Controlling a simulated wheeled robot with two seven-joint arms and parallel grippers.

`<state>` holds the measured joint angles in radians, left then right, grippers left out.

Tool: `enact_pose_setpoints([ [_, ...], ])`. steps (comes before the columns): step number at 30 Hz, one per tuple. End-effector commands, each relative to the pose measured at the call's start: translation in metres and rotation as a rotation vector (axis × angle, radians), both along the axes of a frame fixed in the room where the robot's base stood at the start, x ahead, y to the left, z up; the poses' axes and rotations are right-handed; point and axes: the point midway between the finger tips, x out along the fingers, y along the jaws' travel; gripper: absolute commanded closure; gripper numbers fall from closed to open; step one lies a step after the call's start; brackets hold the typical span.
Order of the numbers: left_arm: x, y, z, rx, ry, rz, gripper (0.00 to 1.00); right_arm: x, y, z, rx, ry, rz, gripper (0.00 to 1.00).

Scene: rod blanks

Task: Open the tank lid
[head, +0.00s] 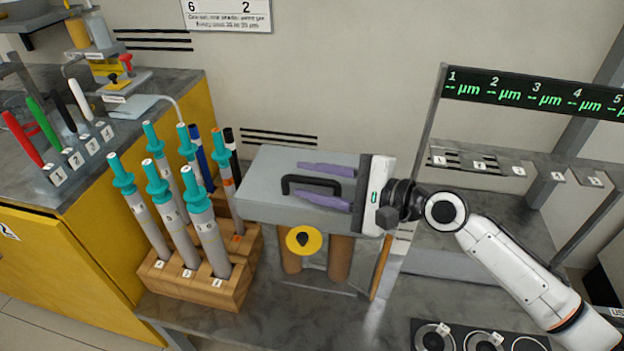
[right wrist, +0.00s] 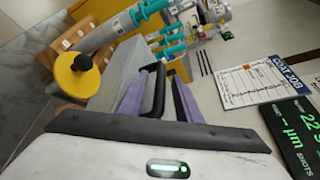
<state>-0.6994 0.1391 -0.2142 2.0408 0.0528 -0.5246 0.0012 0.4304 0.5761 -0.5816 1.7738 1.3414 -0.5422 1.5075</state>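The tank lid (head: 265,165) is a grey slab with a black bar handle (head: 290,181) on top. It lies flat over the tank and looks closed. My right gripper (head: 312,182) comes in from the right, its two purple fingers apart on either side of the handle. In the right wrist view the handle (right wrist: 160,76) stands between the fingers with gaps beside it, so the gripper is open. A yellow disc with a black knob (head: 304,240) sits at the tank's front; it also shows in the right wrist view (right wrist: 78,76). My left gripper is not in view.
A wooden rack (head: 200,279) with several teal-topped rods stands close to the lid's left. A yellow cabinet (head: 85,255) with coloured pens is further left. A metal gauge frame with a display (head: 540,96) stands at right. A black plate with round wells (head: 470,337) lies at front right.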

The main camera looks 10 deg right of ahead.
Motion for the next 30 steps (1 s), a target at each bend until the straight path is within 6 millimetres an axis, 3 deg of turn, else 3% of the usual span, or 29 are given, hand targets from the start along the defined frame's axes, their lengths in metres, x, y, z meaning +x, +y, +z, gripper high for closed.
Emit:
enact_pose_setpoints([
  [7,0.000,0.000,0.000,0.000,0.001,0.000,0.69,0.001,0.000,0.000,-0.001,-0.001,-0.001,0.69],
  [13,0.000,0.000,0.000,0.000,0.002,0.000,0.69,0.001,0.000,0.000,-0.001,-0.001,-0.001,1.00],
  [23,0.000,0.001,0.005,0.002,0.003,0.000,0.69,0.002,0.000,0.004,0.002,0.011,-0.002,1.00],
  [30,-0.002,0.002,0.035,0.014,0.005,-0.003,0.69,0.011,-0.003,0.026,0.033,0.100,-0.003,1.00],
])
